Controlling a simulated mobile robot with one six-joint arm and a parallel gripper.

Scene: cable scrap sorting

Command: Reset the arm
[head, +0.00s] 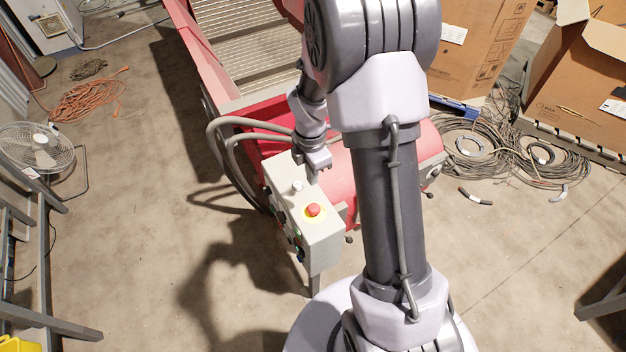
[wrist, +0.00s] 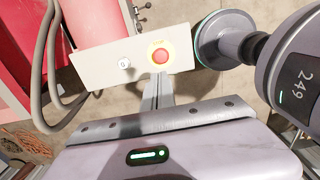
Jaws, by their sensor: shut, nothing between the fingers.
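My gripper (head: 316,171) hangs just behind the control box (head: 322,245) in the head view, above the red machine's near end. Its fingers are together with nothing between them. In the wrist view the narrow closed fingers of my gripper (wrist: 157,95) point toward the control box (wrist: 105,66). The box carries a red stop button (head: 314,210) on a yellow ring and a white knob (head: 297,186). Both also show in the wrist view. I see no clear contact between fingers and box. My arm is bent and hides part of the machine.
The red machine (head: 186,28) with a ribbed belt stretches away behind the box, and grey hoses (head: 225,121) loop beside it. A fan (head: 37,148) and orange cable (head: 88,98) lie left. Cable coils (head: 470,140) and cardboard boxes (head: 582,85) stand right. Open floor lies at both sides.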

